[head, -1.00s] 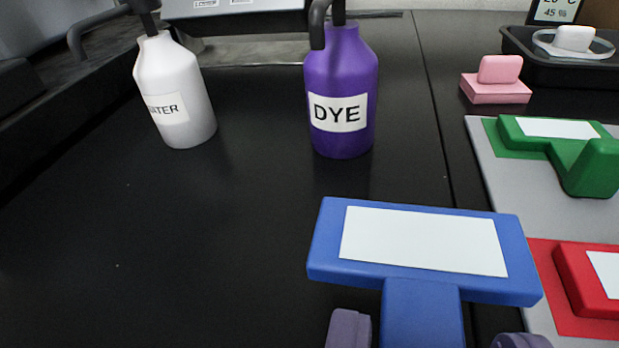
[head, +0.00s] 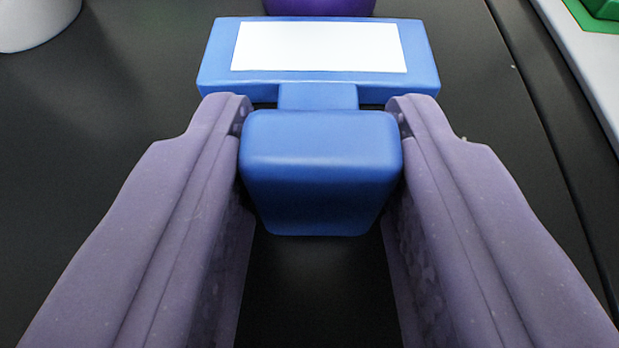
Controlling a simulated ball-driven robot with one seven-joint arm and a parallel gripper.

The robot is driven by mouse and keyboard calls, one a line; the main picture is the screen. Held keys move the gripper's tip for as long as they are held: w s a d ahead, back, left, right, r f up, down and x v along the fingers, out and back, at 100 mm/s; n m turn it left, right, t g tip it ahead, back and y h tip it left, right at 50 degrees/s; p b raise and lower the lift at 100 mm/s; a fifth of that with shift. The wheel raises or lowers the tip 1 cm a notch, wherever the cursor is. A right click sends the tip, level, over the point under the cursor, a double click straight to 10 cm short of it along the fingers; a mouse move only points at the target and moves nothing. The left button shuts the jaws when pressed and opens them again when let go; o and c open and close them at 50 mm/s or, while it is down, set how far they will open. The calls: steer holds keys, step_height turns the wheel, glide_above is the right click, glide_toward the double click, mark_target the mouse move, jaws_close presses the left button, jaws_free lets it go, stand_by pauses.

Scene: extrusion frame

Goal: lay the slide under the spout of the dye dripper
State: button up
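The blue slide (head: 418,60) with a white rectangular face lies in front of the purple dye dripper (head: 320,6) in the head view. Only the bottom of the dripper shows; its spout is out of the picture. My gripper (head: 320,150) has its two purple fingers on either side of the slide's blue handle block (head: 320,180), touching it at the fingertips. The slide looks level, at or very near the black surface. I cannot tell exactly whether it rests on it.
The base of the white water bottle (head: 35,22) stands at the upper left. A grey board (head: 580,60) with a green piece (head: 603,8) runs along the upper right edge. A seam crosses the black surface (head: 100,130) on the right.

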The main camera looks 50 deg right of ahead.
steer(key=o, duration=1)
